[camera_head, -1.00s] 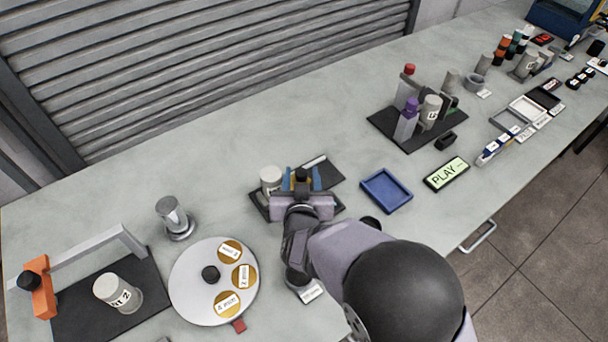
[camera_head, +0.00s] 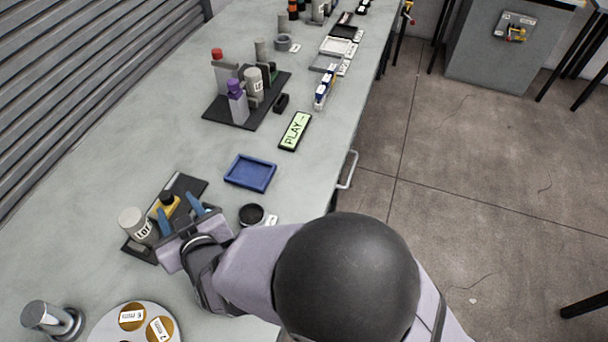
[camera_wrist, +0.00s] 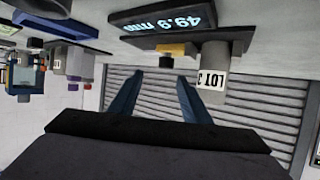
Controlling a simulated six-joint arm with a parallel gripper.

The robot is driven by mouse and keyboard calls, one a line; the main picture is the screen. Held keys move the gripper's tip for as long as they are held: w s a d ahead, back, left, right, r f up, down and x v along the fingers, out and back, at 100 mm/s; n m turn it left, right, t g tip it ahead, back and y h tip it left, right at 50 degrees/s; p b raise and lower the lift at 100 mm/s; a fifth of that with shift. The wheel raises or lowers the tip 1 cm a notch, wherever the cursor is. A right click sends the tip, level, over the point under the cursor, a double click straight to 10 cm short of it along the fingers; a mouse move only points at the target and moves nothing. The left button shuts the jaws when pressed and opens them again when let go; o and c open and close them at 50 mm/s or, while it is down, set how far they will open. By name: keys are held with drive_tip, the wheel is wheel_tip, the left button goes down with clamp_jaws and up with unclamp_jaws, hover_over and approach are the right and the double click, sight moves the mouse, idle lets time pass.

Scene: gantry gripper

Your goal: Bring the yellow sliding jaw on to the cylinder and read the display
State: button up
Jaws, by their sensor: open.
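The grey cylinder (camera_head: 131,219), labelled LOT, stands upright at the left end of a dark measuring base (camera_head: 190,184). The yellow sliding jaw (camera_head: 170,207) sits on the base beside it. In the upside-down wrist view, the cylinder (camera_wrist: 212,82) reads LOT 3 and the yellow jaw (camera_wrist: 172,48) is next to it; whether they touch I cannot tell. The display (camera_wrist: 165,19) reads 49.9 mm there. My gripper (camera_head: 180,212) is open at the base, its blue fingers apart; in the wrist view its fingertips (camera_wrist: 157,76) point towards the jaw, whose knob lies in line with the gap.
A blue tray (camera_head: 250,173) and a black round dish (camera_head: 252,214) lie right of the base. A PLAY display (camera_head: 295,131) and a dark stand (camera_head: 226,112) with bottles are farther back. A metal cylinder (camera_head: 48,318) and a round plate (camera_head: 105,325) are nearer.

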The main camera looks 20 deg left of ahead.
sight(166, 196)
drive_tip(key=w+d+h, duration=0.1)
drive_tip(key=w+d, duration=0.1)
drive_tip(key=w, duration=0.1)
drive_tip(key=w+d+m+h+p, duration=0.1)
drive_tip(key=w+d, duration=0.2)
drive_tip(key=w+d+m+p, duration=0.1)
drive_tip(key=w+d, duration=0.1)
drive_tip(key=w, duration=0.2)
drive_tip(key=shift+d+r+h, duration=0.3)
drive_tip(key=shift+d+h, duration=0.05)
drive_tip(key=shift+h, duration=0.05)
drive_tip(key=w+d+m+g+h+p, duration=0.1)
drive_tip(key=w+d, duration=0.2)
drive_tip(key=d, duration=0.4)
drive_tip(key=w+d+m+h+p, duration=0.1)
drive_tip(key=w+d+h+p, duration=0.1)
drive_tip(key=d, duration=0.5)
drive_tip(key=shift+w+d+r+m+g, duration=0.3)
drive_tip(key=shift+w+g, duration=0.1)
drive_tip(key=shift+w, duration=0.35)
